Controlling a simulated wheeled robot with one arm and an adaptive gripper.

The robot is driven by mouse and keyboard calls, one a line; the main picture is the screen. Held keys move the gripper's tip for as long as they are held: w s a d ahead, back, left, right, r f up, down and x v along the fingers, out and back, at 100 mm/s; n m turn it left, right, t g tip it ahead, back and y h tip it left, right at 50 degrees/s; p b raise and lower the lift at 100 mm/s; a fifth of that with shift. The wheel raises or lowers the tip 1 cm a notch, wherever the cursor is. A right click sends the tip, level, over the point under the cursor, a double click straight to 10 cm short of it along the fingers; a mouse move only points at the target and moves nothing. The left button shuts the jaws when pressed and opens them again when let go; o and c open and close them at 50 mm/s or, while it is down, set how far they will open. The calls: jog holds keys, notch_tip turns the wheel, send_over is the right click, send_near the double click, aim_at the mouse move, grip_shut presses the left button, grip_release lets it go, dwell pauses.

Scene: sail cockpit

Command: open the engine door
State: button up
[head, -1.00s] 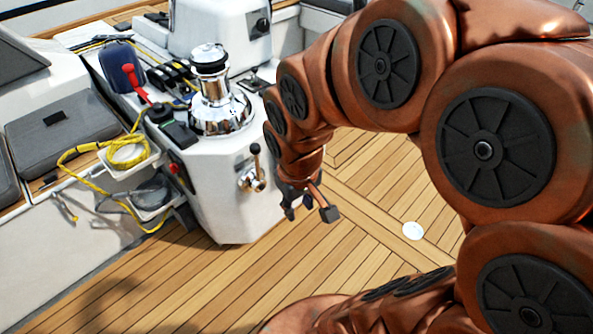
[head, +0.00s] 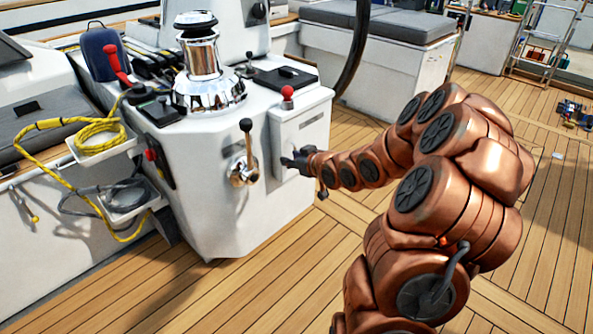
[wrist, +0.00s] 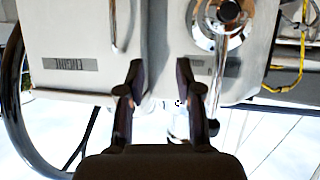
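The engine door looks like the pale panel (head: 300,128) on the right face of the white console, and it appears shut. In the wrist view, which is upside down, a white panel with an ENGINE label (wrist: 70,64) fills the upper left, with a slim metal bar handle (wrist: 114,25) on it. My gripper (head: 297,164) is in front of the panel's lower part in the head view. In the wrist view my gripper (wrist: 157,88) has its two dark fingers apart, with nothing between them. Whether it touches the panel I cannot tell.
A chrome-based lever (head: 243,170) sticks out left of my gripper. A chrome winch (head: 205,75) and a red-knobbed lever (head: 288,97) stand on the console. A dark wheel rim (head: 357,50) is behind it. The deck (head: 250,295) in front is clear.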

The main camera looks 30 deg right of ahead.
jog(key=d+f+t+b, duration=0.4)
jog(key=d+f+b, duration=0.1)
jog(key=b, duration=0.1)
jog(key=w+d+m+b, duration=0.1)
jog(key=w+b, duration=0.1)
jog(key=w, duration=0.5)
jog(key=shift+w+t+b, duration=0.2)
jog(key=shift+t+b, duration=0.1)
jog(key=shift+t, duration=0.1)
jog(key=shift+r, duration=0.1)
jog(key=shift+c, duration=0.4)
grip_shut()
